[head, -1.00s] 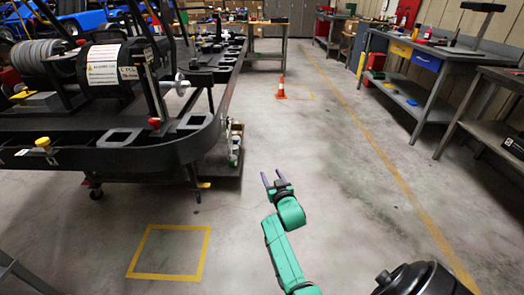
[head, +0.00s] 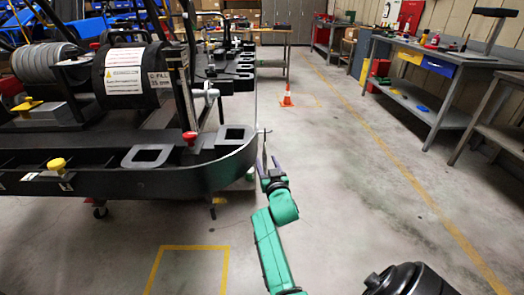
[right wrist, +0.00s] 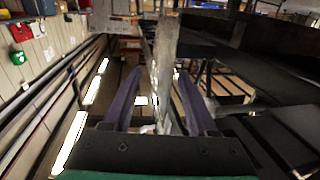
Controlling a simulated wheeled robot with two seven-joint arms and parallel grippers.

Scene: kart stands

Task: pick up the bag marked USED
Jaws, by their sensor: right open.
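My right gripper (head: 268,163) is open beside the right edge of the black kart frame (head: 210,165). In the right wrist view its two purple fingers (right wrist: 160,88) stand apart. A pale grey, narrow, upright thing (right wrist: 165,55) shows between and beyond the fingers. It may be a bag seen edge-on, but I can read no USED marking, and I cannot tell whether it touches a finger. In the head view a thin upright shape with a small crossbar (head: 264,132) shows at the fingertips. My left gripper is not in view.
The kart, with a black labelled drum (head: 130,75), fills the left. An orange cone (head: 287,97) stands on the floor ahead. A grey workbench (head: 425,60) stands at the right. The floor between is clear. A yellow floor marking (head: 190,248) lies in front of the kart.

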